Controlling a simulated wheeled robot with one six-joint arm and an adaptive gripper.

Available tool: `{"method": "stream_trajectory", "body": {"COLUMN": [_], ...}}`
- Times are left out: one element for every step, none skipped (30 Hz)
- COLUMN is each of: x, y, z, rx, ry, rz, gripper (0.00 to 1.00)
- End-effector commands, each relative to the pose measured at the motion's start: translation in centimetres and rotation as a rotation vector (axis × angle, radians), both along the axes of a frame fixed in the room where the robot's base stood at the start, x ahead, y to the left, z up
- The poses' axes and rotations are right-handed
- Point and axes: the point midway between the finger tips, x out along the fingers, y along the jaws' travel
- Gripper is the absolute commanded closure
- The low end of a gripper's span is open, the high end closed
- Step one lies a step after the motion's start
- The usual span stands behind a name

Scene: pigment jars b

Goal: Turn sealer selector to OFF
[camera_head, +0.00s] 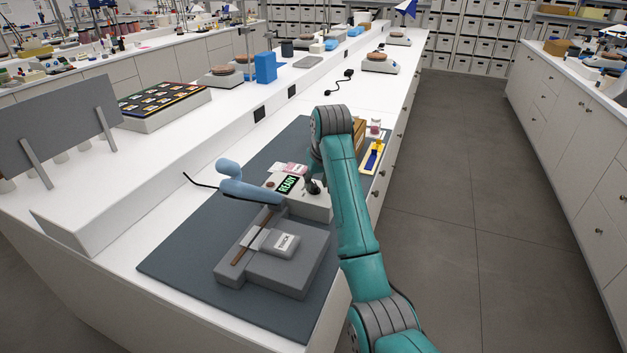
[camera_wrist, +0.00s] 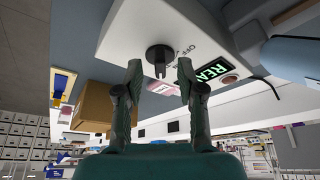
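The sealer's white control box (camera_wrist: 130,25) has a black selector knob (camera_wrist: 159,55) on its face. In the wrist view the knob's narrow grip points down between my fingers; small lettering beside it seems to include OFF, but the exact setting cannot be told. My gripper (camera_wrist: 160,72) is open, one finger on each side of the knob's grip, with visible gaps.
A grey sealer block (camera_head: 262,268) with a labelled pouch (camera_head: 282,244) and a blue handle (camera_head: 245,188) stands on the dark mat (camera_head: 185,262). A cardboard box (camera_wrist: 103,107) and a yellow-and-blue tray (camera_head: 373,157) are close by. The aisle (camera_head: 450,200) is clear.

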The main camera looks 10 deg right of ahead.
Motion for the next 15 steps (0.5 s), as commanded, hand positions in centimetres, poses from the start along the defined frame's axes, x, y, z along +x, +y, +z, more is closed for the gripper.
{"method": "stream_trajectory", "body": {"x": [-0.1, -0.2, -0.2, -0.2, -0.2, -0.3, -0.3, -0.3, -0.3, -0.3, -0.3, -0.3, -0.3, -0.3, -0.3], "y": [0.0, 0.0, 0.0, 0.0, 0.0, -0.1, -0.1, -0.1, -0.1, -0.1, -0.1, -0.1, -0.1, -0.1, -0.1], "z": [-0.6, -0.8, -1.1, -1.2, -1.3, -1.4, -1.5, -1.5, -1.6, -1.6, -1.6, -1.6, -1.6, -1.6, -1.6], "rx": [0.000, 0.000, 0.000, 0.000, 0.000, 0.000, 0.000, 0.000, 0.000, 0.000, 0.000, 0.000, 0.000, 0.000, 0.000], "ry": [0.000, 0.001, 0.001, 0.000, 0.000, 0.000, 0.000, -0.001, -0.001, -0.001, -0.001, -0.001, -0.001, -0.001, -0.001], "rz": [0.000, 0.000, 0.000, 0.000, 0.000, 0.000, 0.000, 0.000, 0.000, 0.000, 0.000, 0.000, 0.000, 0.000, 0.000], "gripper": [0.61, 0.61, 0.61, 0.61, 0.61, 0.61, 0.61, 0.61, 0.61, 0.61, 0.61, 0.61, 0.61, 0.61, 0.61]}}
